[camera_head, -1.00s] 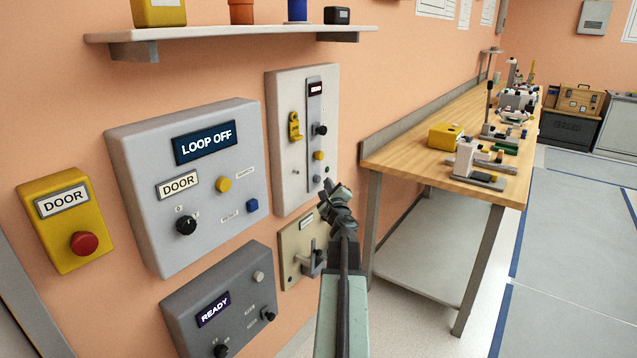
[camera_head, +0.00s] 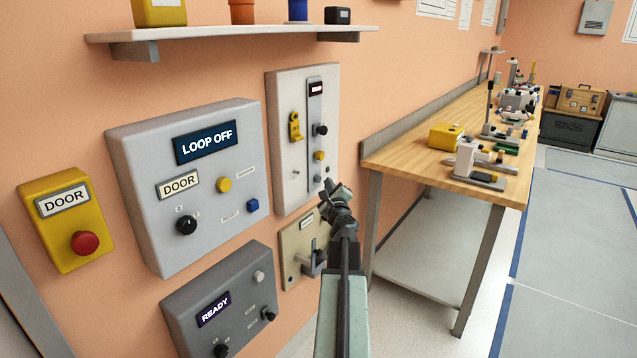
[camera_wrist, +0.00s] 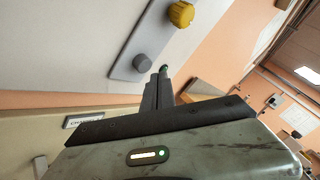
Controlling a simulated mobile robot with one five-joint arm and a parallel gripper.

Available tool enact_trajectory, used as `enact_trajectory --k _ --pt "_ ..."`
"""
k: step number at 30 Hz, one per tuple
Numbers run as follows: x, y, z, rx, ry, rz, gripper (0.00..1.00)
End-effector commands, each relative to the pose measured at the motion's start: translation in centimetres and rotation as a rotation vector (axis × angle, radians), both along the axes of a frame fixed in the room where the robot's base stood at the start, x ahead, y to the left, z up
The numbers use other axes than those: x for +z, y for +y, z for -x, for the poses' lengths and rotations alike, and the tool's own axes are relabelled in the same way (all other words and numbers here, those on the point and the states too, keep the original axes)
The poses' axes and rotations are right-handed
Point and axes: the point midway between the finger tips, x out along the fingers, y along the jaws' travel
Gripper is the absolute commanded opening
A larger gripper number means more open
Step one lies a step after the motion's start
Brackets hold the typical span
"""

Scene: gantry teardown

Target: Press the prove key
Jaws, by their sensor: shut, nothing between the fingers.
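No label reading "prove" is legible, so I cannot tell for sure which control is the prove key. The wrist view shows the yellow knob (camera_wrist: 181,14) and grey button (camera_wrist: 142,63) close up. My gripper (camera_head: 335,190) is shut and empty, just right of the panel's lower edge. In the wrist view its fingertips (camera_wrist: 161,74) appear beside the grey button; contact is unclear.
Left of the panel are a LOOP OFF box (camera_head: 150,150), a yellow DOOR box (camera_head: 40,240) with a red button, and a dark READY box (camera_head: 185,315). A workbench (camera_head: 400,155) stands right; a shelf (camera_head: 230,36) hangs above.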

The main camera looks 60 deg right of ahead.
Motion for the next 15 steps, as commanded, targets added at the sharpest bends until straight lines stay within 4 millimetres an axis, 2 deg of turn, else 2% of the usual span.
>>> enact_trajectory --k 15 --pt "0.02 -0.05 -0.89 0.0 0.0 0.0 0.0"
